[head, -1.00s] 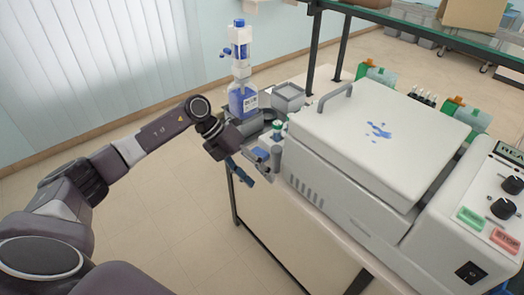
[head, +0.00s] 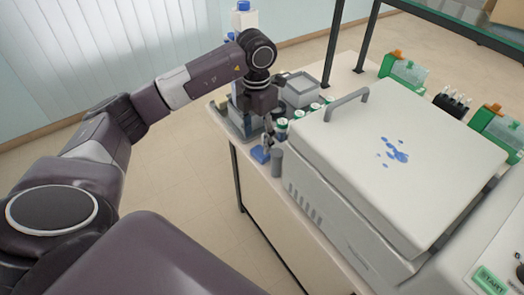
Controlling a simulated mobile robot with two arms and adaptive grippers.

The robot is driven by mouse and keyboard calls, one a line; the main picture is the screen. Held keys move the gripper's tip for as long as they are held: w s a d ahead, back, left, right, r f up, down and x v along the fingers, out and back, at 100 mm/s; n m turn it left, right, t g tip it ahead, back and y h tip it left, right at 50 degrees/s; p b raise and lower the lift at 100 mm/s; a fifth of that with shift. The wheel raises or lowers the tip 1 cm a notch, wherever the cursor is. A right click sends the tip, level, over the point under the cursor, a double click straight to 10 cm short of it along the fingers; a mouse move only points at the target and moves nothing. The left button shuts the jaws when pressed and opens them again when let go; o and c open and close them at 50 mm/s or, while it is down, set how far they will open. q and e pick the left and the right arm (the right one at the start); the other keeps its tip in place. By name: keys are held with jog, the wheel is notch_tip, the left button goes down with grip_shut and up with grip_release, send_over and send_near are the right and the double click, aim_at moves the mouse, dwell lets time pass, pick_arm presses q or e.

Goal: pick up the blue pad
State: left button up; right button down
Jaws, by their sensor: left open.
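The blue pad (head: 260,155) is a small blue block near the left front edge of the bench, beside the white machine. My left gripper (head: 267,143) points down from above at the pad, with its fingers open. The fingertips are close to the pad's far side; I cannot tell whether they touch it. The fingers are small and partly hidden by the wrist above them. My right gripper is not in view.
The large white machine (head: 400,150) with blue stains on its lid stands just right of the pad. A short grey cylinder (head: 277,162) stands next to the pad. Several green-capped vials (head: 298,115) and a grey square container (head: 300,90) stand behind.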

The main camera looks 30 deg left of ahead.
aim_at(260, 151)
pick_arm(q)
jog(key=f, duration=0.1)
jog(key=f+p, duration=0.1)
jog(key=f, duration=0.1)
jog(key=f+p, duration=0.1)
jog(key=shift+w+d+f, duration=0.3)
jog(key=shift+w+f, duration=0.05)
jog(key=shift+w, duration=0.05)
jog(key=shift+f, duration=0.4)
jog(key=c, duration=0.5)
